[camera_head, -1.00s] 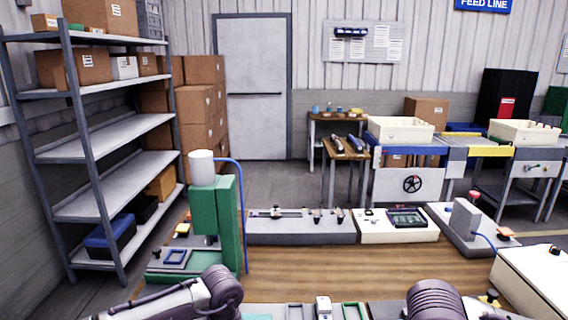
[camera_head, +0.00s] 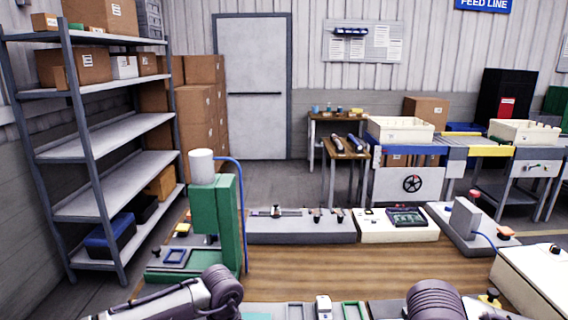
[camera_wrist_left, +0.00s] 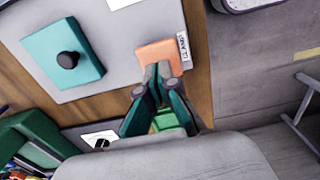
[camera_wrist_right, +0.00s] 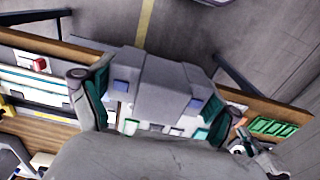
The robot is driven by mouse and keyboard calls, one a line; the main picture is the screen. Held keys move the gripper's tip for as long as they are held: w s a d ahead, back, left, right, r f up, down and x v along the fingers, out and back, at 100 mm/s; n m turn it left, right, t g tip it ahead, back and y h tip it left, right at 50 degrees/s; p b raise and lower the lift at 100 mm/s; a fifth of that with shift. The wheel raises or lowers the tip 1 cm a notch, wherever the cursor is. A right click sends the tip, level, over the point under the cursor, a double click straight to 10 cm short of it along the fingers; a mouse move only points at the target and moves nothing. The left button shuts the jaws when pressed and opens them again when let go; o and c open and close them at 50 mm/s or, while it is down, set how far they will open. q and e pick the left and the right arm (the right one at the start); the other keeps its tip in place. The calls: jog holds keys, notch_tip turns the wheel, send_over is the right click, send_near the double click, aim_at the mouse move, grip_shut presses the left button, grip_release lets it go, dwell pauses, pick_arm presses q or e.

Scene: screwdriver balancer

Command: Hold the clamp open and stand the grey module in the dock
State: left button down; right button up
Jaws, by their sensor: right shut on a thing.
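In the right wrist view, my right gripper (camera_wrist_right: 152,102) is shut on the grey module (camera_wrist_right: 160,82), a broad block with small blue and teal squares. One finger lies on each side of it. In the left wrist view, my left gripper (camera_wrist_left: 157,72) has its fingertips together. They lie over or against an orange block (camera_wrist_left: 172,52) with a white label; I cannot tell whether they touch it. A teal block (camera_wrist_left: 62,60) with a black knob stands on the same grey plate (camera_wrist_left: 118,22). I cannot make out which part is the dock. Both grippers are outside the head view.
A green press-like stand (camera_head: 218,210) with a white top rises at the left of the wooden bench (camera_head: 370,270). A grey rail unit (camera_head: 300,230), a cream console (camera_head: 398,228) and a grey fixture (camera_head: 468,225) line the back. The bench's middle is clear.

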pick_arm(q)
jog(key=shift+f, duration=0.2)
pick_arm(e)
jog(key=shift+f, duration=0.2)
pick_arm(q)
jog(key=shift+f+b, duration=1.4)
jog(key=shift+b, duration=0.1)
pick_arm(e)
jog(key=shift+f, duration=1.3)
jog(key=w+a+f+m, duration=0.2)
jog(key=w+m, duration=0.4)
jog(key=w+a+f+m, duration=0.2)
jog(key=w+f+m, duration=0.1)
jog(key=w+m, duration=0.3)
jog(key=w+a+f+m, duration=0.2)
jog(key=w+a+m, duration=0.1)
jog(key=w+m, duration=0.3)
jog(key=shift+w+f, duration=0.2)
jog(key=shift+w, duration=0.55)
jog(key=shift+f, duration=1.75)
jog(key=shift+f, duration=1.35)
